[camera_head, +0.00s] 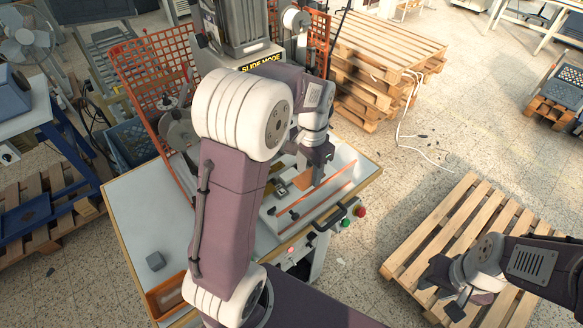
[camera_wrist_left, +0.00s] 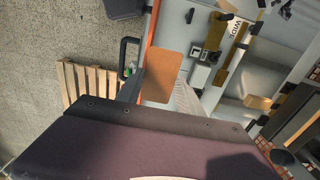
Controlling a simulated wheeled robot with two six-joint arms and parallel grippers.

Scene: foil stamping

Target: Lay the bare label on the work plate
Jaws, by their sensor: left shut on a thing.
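The label is a bare brown rectangle (camera_wrist_left: 163,76) in the left wrist view, held flat at the tips of my left gripper. In the head view a small brown patch (camera_head: 302,181) beside my left gripper (camera_head: 317,176) looks like the same label, partly hidden by the gripper. My left gripper is shut on it, pointing down over the press's light work plate (camera_head: 325,203). I cannot tell whether the label touches the plate. My right gripper (camera_head: 444,292) hangs empty at the lower right, its fingers apart.
The stamping press (camera_head: 240,30) stands behind the plate, with an orange mesh guard (camera_head: 160,75) at its left. A black handle (camera_head: 330,217) is at the plate's front right. A pallet (camera_head: 430,235) lies right.

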